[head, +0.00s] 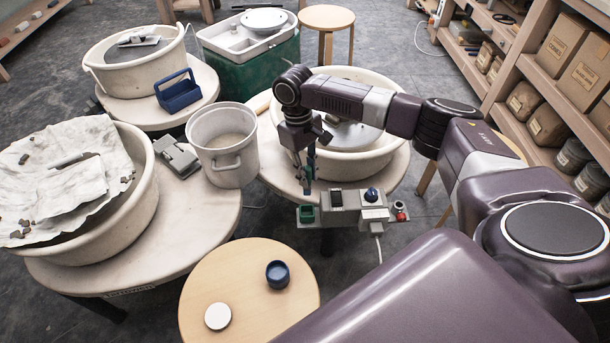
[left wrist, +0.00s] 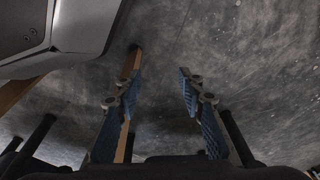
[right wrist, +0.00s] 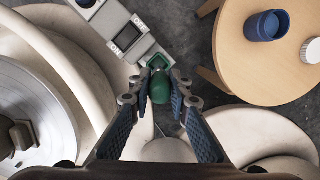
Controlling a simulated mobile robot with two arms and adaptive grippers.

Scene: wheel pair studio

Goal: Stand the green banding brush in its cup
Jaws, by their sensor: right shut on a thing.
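The green banding brush (head: 308,177) hangs roughly upright from my right gripper (head: 306,166), which is shut on it. In the right wrist view the brush (right wrist: 159,88) shows end-on between the two fingers. The small green cup (head: 305,214) is at the left end of the grey control unit on the wheel's edge. The brush's lower end appears just above the cup in the head view, apart from it. In the right wrist view the cup (right wrist: 157,62) is partly hidden behind the brush. My left gripper (left wrist: 160,95) is open and empty over the floor, out of the head view.
The grey control unit (head: 337,207) has a blue knob (head: 372,194) and a red button. A wheel basin (head: 345,165) stands behind it. A white bucket (head: 224,150) is to the left. A wooden stool (head: 240,300) in front holds a navy cup (head: 278,274) and a white disc (head: 218,316).

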